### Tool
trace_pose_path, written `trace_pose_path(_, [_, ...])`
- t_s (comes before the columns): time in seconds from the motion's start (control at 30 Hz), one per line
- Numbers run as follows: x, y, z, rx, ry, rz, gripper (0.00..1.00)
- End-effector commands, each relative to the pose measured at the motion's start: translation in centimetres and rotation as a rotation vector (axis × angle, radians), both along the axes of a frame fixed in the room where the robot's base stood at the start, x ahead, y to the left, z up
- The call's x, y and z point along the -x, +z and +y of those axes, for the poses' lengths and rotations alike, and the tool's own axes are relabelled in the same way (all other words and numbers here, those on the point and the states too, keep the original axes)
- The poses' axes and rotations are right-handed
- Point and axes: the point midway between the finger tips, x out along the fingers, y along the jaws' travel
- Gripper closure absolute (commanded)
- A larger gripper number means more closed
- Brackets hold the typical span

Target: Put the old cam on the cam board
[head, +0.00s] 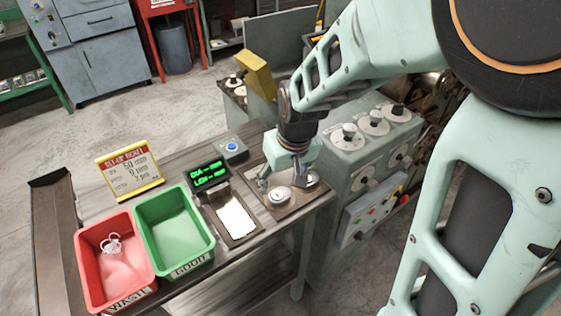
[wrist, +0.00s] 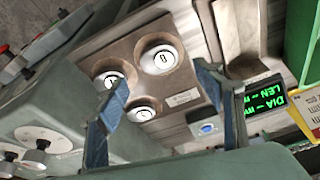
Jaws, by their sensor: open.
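The brown cam board (head: 264,206) lies at the right end of the bench, and the wrist view also shows it (wrist: 187,78). Three pale round cams with dark marks sit in its recesses in the wrist view: one at the top (wrist: 160,60), one at the left (wrist: 108,80) and one at the lower middle (wrist: 142,110). I cannot tell which is the old cam. My gripper (head: 283,182) is over the board, pointing down, and partly hides it in the head view. In the wrist view its fingers (wrist: 155,92) are apart, with no cam clearly held between them.
The grey coiler (head: 350,150) with several dial discs stands close right of the board. Left along the bench are a blue-button box (head: 232,149), a green-lit display (head: 209,176), a green bin (head: 174,228) and a red bin (head: 116,262) holding a spring.

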Motion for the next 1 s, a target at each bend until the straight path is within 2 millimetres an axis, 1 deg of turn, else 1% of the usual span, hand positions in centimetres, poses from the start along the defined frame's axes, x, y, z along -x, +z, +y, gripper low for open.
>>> trace_pose_path(0.03, [0.2,1.5,-0.1,0.000,0.000,-0.001,0.38])
trace_pose_path(0.1, [0.4,2.6,-0.2,-0.001,0.000,-0.002,0.38])
trace_pose_path(0.3, [1.1,4.8,-0.5,0.000,-0.001,0.000,0.38])
trace_pose_path(0.5, [1.4,5.6,-0.6,0.000,-0.001,0.000,0.38])
trace_pose_path(0.87, [1.3,5.6,-0.6,-0.001,-0.002,-0.004,0.38])
trace_pose_path(0.93, [0.4,5.8,-0.6,-0.006,-0.010,-0.028,0.38])
trace_pose_path(0.97, [-0.4,6.1,-0.6,-0.011,-0.017,-0.049,0.38])
trace_pose_path(1.0, [-1.7,6.6,-0.5,-0.019,-0.029,-0.083,0.38])
